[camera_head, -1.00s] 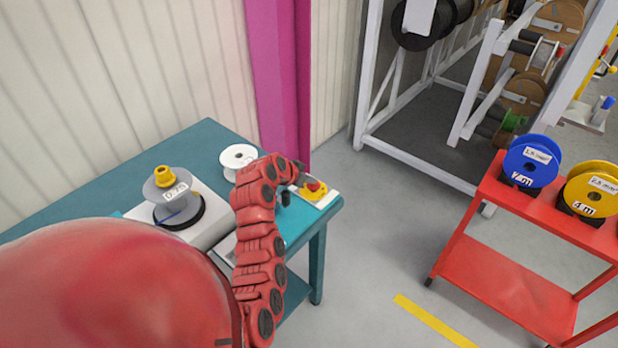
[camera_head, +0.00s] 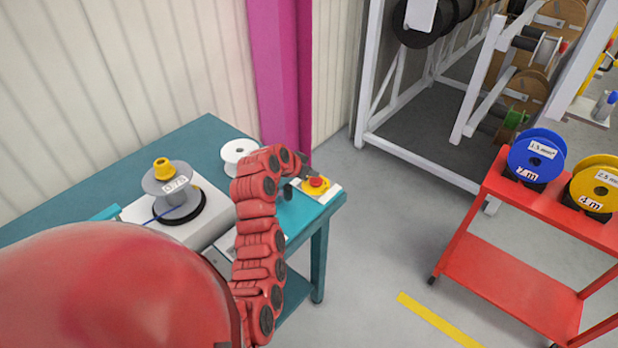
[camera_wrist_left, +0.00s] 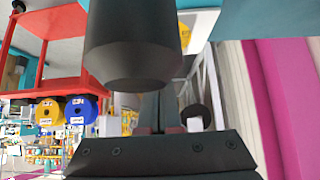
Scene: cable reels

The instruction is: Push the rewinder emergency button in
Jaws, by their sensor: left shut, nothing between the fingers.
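The emergency button is a red mushroom cap (camera_head: 316,182) on a yellow base, on a white box at the right end of the teal table (camera_head: 322,203). My left gripper (camera_head: 312,171) is shut and empty, just behind and above the button in the head view; whether it touches the cap cannot be told. In the left wrist view the shut fingers (camera_wrist_left: 160,112) show edge-on, and part of the yellow base (camera_wrist_left: 185,36) shows behind a large dark cylinder (camera_wrist_left: 135,45). The red cap is hidden there. My right gripper is not in view.
A small black knob (camera_head: 288,191) stands left of the button. A white spool (camera_head: 238,151) and a rewinder with a grey reel (camera_head: 168,180) are on the table. A red trolley (camera_head: 510,275) with blue and yellow reels stands right, across open floor.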

